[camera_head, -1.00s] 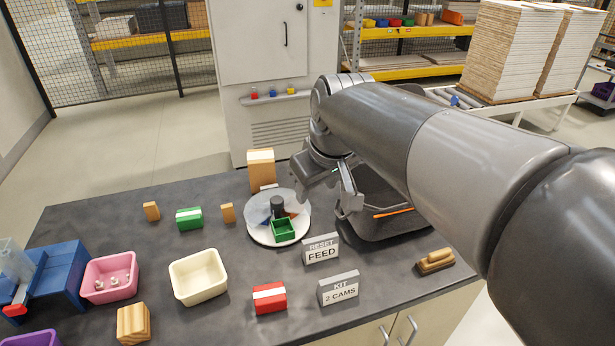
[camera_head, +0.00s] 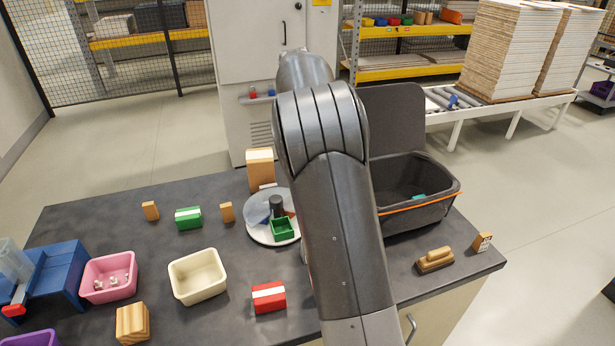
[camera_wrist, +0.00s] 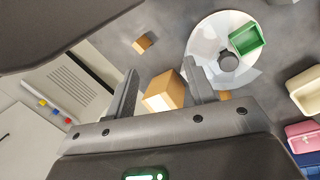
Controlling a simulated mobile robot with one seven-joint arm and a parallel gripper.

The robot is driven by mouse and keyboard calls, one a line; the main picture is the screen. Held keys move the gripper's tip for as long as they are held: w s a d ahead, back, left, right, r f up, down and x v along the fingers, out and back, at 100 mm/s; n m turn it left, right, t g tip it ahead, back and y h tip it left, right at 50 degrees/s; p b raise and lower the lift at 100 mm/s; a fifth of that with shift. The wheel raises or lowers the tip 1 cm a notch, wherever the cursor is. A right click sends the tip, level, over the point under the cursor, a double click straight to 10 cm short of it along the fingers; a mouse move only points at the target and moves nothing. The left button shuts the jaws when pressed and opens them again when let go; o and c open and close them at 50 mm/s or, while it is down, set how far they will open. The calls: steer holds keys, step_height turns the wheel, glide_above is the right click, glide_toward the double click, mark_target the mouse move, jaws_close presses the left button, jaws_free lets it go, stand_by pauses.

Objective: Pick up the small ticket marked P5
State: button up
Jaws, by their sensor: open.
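No marking P5 can be read in either view. A small wooden block (camera_head: 482,242) at the bench's right corner carries dark lettering too small to read. A small white piece (camera_head: 267,186) lies at the foot of the tall wooden block (camera_head: 260,168); I cannot tell what it is. My gripper (camera_wrist: 160,83) is open and empty in the wrist view. The tall wooden block shows beyond and between its fingers (camera_wrist: 165,91), apart from them. In the head view my gripper is hidden behind my arm.
A round turntable (camera_head: 256,233) holds a green bin (camera_head: 283,229). A dark tote (camera_head: 420,205) and a brush (camera_head: 435,260) stand right of my arm. A cream bin (camera_head: 197,276), pink bin (camera_head: 109,277), red block (camera_head: 268,297) and green block (camera_head: 188,218) stand on the left.

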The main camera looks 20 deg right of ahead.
steer(key=w+f+n, duration=0.2)
steer(key=w+f, duration=0.1)
steer(key=f, duration=0.3)
steer(key=w+d+f+n+g+h, duration=0.1)
steer(key=w+f+n, duration=0.1)
steer(key=w+f, duration=0.2)
steer(key=w+d+f+n+h, duration=0.1)
steer(key=w+f, duration=0.3)
steer(key=f, duration=0.4)
steer(key=shift+w+f+n, duration=0.1)
steer(key=shift+f+n, duration=0.3)
steer(key=shift+n, duration=0.2)
steer(key=x, duration=0.5)
steer(key=shift+w+d, duration=0.1)
steer(key=shift+w, duration=0.1)
steer(key=shift+r, duration=0.1)
steer(key=c, duration=1.1)
